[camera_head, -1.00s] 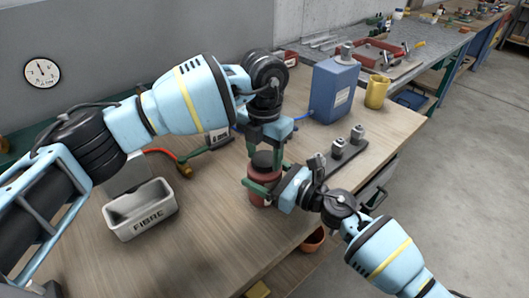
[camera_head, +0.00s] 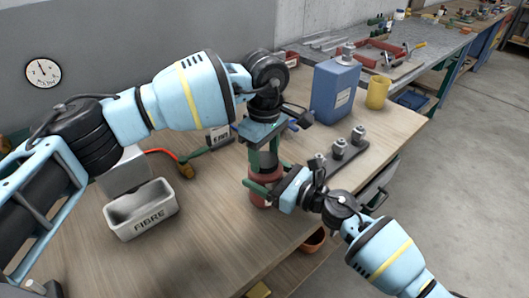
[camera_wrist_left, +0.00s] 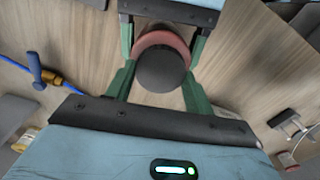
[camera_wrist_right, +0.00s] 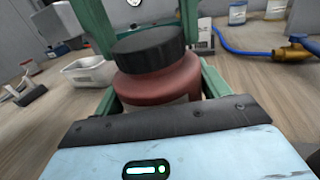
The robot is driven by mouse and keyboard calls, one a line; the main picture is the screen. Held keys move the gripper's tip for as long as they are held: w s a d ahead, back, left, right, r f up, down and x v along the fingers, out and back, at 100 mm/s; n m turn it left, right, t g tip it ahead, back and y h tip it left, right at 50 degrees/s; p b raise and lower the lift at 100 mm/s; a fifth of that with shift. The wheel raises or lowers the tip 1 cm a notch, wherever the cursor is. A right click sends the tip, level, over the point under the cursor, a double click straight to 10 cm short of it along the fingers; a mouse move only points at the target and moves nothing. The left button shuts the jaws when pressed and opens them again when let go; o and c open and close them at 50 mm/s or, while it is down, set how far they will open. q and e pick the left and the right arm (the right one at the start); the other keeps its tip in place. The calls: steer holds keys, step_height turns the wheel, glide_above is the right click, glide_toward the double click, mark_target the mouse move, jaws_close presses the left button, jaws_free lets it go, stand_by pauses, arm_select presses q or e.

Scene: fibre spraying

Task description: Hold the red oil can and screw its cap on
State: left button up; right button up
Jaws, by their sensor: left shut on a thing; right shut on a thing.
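The red oil can (camera_head: 259,200) stands upright near the table's front edge; its body also shows in the right wrist view (camera_wrist_right: 165,88). My right gripper (camera_head: 262,188) is shut around the can's body from the right. The round black cap (camera_wrist_right: 150,48) sits over the can's top, with no clear gap visible between them. My left gripper (camera_head: 264,157) points down from above and is shut on the cap, one green finger on each side. The left wrist view shows the cap (camera_wrist_left: 161,69) from above, with part of the red can (camera_wrist_left: 160,40) behind it. The thread is hidden.
A white FIBRE bin (camera_head: 140,212) stands to the left. A blue canister (camera_head: 335,90) and a yellow mug (camera_head: 377,92) stand behind to the right. A dark rack with metal fittings (camera_head: 340,150) lies right of the can. A hose with brass fitting (camera_head: 185,168) lies behind the bin.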

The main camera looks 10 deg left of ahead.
arm_select(q)
steer(key=m, duration=0.5)
steer(key=shift+d+r, duration=0.1)
steer(key=m, duration=1)
steer(key=shift+m, duration=0.3)
steer(key=m, duration=0.5)
steer(key=shift+d+m, duration=0.1)
steer(key=shift+m, duration=0.2)
steer(key=o, duration=0.9)
steer(key=shift+o, duration=0.2)
